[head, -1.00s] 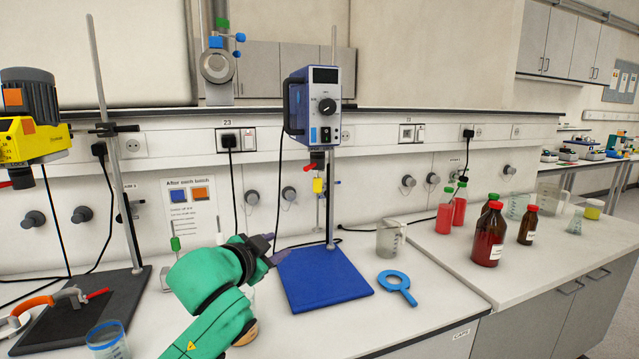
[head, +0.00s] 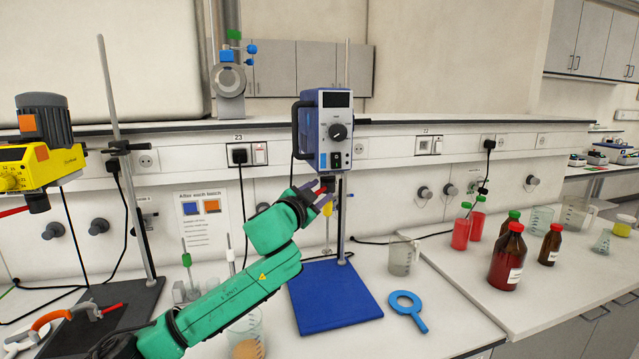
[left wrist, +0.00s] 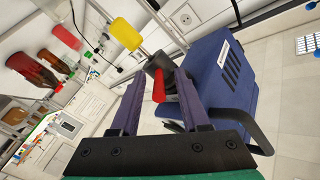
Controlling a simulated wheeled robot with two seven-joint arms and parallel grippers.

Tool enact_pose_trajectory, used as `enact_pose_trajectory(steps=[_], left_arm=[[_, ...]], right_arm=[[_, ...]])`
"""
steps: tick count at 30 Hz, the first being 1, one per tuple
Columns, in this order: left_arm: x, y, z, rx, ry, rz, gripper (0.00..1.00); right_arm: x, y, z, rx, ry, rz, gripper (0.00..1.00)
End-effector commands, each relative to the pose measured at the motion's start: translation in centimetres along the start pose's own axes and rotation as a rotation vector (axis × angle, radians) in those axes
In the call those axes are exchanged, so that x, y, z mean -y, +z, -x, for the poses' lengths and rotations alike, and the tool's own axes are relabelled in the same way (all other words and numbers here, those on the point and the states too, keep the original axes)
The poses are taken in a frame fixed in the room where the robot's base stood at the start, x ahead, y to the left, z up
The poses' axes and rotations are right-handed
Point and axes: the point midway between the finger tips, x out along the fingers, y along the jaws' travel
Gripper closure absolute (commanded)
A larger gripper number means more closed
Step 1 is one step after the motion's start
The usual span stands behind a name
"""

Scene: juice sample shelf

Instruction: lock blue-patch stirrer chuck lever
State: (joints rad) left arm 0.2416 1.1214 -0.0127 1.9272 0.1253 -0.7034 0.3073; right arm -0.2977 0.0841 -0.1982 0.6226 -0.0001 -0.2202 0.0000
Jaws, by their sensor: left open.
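The blue stirrer (head: 335,132) hangs on its stand above a blue base plate (head: 333,293); a small blue patch shows low on its front. Its chuck with a red lever (left wrist: 158,85) is below the motor head. In the head view my left gripper (head: 320,196) is right at the chuck and partly hides it. In the left wrist view the gripper (left wrist: 157,76) is open, with the red lever between its two fingers. I cannot tell whether either finger touches the lever. My right gripper is not in view.
A yellow stirrer (head: 38,160) with an orange patch stands at left. A yellow piece (left wrist: 125,33) hangs near the chuck. A beaker (head: 246,335) is below my left arm.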

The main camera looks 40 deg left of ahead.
Motion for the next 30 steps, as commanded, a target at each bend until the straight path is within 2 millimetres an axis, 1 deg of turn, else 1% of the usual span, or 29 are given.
enact_pose_trajectory(steps=[1,8,12,30], left_arm=[[0.05,-0.1,-0.25,0.001,0.0,0.001,0.54],[-0.15,0.07,-0.37,0.001,0.002,-0.001,0.54],[-0.15,0.07,-0.35,0.001,0.002,0.0,1.0],[-0.17,0.1,-0.34,0.002,0.002,0.0,1.0]], right_arm=[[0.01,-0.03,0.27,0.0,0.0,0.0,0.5],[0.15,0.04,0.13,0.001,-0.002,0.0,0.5],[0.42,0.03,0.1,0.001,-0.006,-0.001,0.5],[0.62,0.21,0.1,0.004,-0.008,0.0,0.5]])
